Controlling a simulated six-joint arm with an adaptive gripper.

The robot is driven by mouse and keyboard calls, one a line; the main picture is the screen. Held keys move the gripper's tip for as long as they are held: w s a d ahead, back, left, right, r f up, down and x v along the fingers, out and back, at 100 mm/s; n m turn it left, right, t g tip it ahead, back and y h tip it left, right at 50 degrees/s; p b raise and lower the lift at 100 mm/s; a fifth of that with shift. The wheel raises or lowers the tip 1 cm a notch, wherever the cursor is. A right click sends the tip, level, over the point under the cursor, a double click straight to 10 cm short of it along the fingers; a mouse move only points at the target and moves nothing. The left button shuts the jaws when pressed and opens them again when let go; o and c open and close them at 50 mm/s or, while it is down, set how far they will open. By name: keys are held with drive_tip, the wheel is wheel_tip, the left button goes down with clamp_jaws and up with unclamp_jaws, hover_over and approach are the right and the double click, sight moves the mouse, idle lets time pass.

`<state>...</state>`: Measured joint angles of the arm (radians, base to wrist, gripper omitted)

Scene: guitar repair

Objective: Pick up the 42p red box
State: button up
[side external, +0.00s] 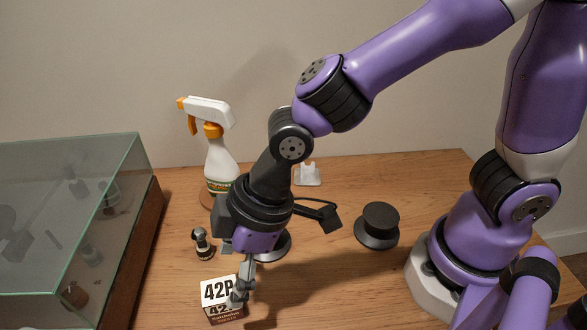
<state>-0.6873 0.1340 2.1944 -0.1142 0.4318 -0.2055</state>
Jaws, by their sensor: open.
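The 42P box (217,297) sits on the wooden table near the front edge of the side external view. Its top is white with a large black "42P", and its lower front side looks dark red-brown. My gripper (239,293) points down at the box's right side, with its fingers overlapping the box in the picture. The gripper is open. The fingers partly hide the box's right part, and I cannot tell whether they touch it.
A glass-topped case (62,225) stands at left. Behind my gripper are a white-and-orange spray bottle (219,160), a small dark knob-like part (203,244), a white stand (308,175) and a black round object (379,224). Bare table (350,290) lies right of the box.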

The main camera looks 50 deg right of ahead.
sight(224, 290)
drive_tip(key=x, duration=0.6)
drive_tip(key=shift+s+a, duration=0.1)
drive_tip(key=shift+a, duration=0.15)
clamp_jaws()
